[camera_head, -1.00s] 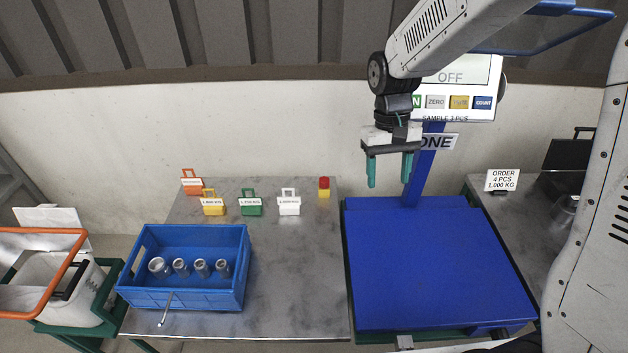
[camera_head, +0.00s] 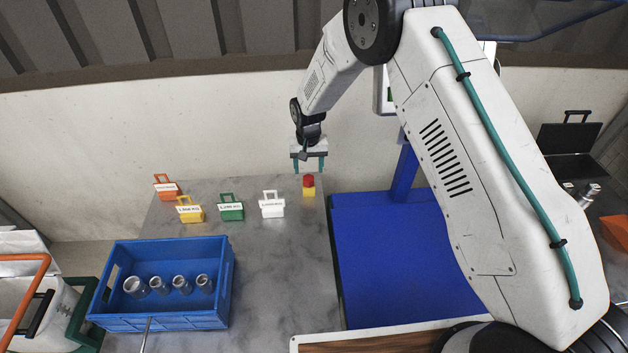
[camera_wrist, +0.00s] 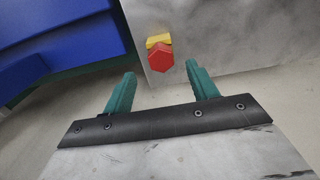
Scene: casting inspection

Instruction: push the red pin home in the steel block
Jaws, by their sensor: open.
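A red hexagonal piece (camera_head: 308,181) stands on a small yellow block (camera_head: 308,192) near the back right of the grey table. In the wrist view the red piece (camera_wrist: 160,57) and yellow block (camera_wrist: 158,40) lie just beyond and between my fingertips. My gripper (camera_head: 309,168) points down above the red piece in the head view, its green fingers apart with nothing between them. It also shows in the wrist view (camera_wrist: 161,74). I see no steel block with a red pin that I can make out.
A blue crate (camera_head: 160,322) holds several metal cylinders. A blue scale platform (camera_head: 390,270) is right. Bare tabletop (camera_head: 280,270) lies in front.

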